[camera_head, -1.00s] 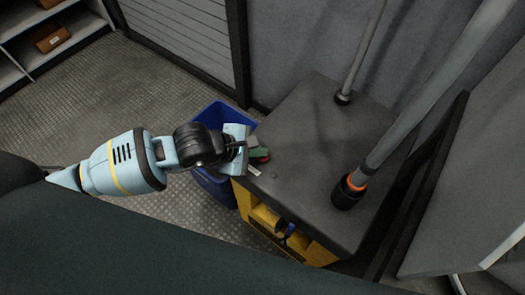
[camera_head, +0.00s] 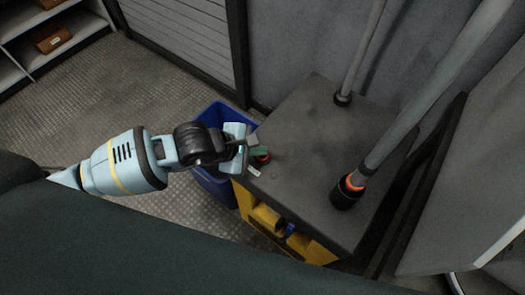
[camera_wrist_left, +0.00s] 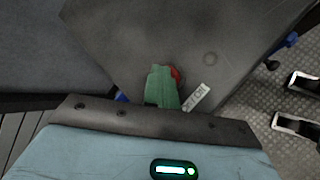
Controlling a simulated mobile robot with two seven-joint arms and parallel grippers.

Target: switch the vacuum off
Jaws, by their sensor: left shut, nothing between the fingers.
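The vacuum is a box with a dark grey top (camera_head: 305,150) and a yellow front (camera_head: 262,220). A small red switch (camera_head: 262,159) sits near the left edge of its top, beside a white label (camera_head: 254,171). In the left wrist view the red switch (camera_wrist_left: 176,74) is partly hidden behind green fingertips, with the label (camera_wrist_left: 196,97) to its right. My left gripper (camera_head: 257,149) is shut and empty, its tips right at the switch. I cannot tell whether they touch it, or the switch's position. My right gripper is not in view.
A thick grey tube (camera_head: 425,95) with an orange ring rises from the top's right side. A thinner tube (camera_head: 364,50) stands at the back. A blue bin (camera_head: 213,116) is behind my left gripper. Shelves (camera_head: 45,45) are at the far left.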

